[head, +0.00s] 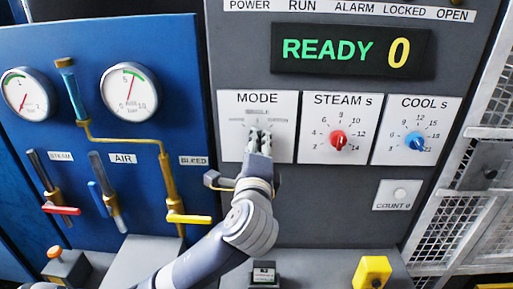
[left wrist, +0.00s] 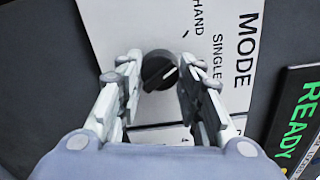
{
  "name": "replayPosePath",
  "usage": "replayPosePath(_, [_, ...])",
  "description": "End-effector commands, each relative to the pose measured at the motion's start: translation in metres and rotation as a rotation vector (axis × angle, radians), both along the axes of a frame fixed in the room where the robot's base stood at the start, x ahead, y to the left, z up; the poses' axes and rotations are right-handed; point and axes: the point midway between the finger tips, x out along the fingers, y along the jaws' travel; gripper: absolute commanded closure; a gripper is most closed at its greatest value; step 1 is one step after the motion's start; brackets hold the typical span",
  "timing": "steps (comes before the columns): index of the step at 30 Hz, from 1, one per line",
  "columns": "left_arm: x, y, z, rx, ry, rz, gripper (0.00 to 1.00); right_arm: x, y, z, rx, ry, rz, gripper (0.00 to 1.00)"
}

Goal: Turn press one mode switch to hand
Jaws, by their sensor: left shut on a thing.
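The mode switch is a round black knob (left wrist: 158,69) on a white plate marked MODE (head: 231,108). My left gripper (head: 259,138) comes at the panel from below and covers the knob in the head view. In the left wrist view its two fingers (left wrist: 156,80) are shut on the knob, one on each side. The labels HAND and SINGLE show beside the knob in that view; another label is mostly hidden by the fingers. The knob's exact pointing is hard to tell. My right gripper is not in view.
A READY 0 display (head: 350,50) is above. The red STEAM knob (head: 338,140) and blue COOL knob (head: 415,141) are to the right. A blue panel (head: 150,60) with gauges and valve levers stands left. A yellow box (head: 373,272) sits below; a mesh guard (head: 455,215) is at right.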

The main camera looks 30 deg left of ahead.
Motion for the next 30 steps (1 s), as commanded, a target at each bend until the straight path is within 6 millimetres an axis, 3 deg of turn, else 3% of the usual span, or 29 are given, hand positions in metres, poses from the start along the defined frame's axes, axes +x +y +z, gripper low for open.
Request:
replayPosePath(12, [0.0002, 0.0005, 0.0037, -0.182, -0.121, -0.001, 0.90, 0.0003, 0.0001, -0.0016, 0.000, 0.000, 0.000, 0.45])
replayPosePath(30, [0.0001, 0.0010, 0.0056, -0.212, -0.146, -0.001, 0.90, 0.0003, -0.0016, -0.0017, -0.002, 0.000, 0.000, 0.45])
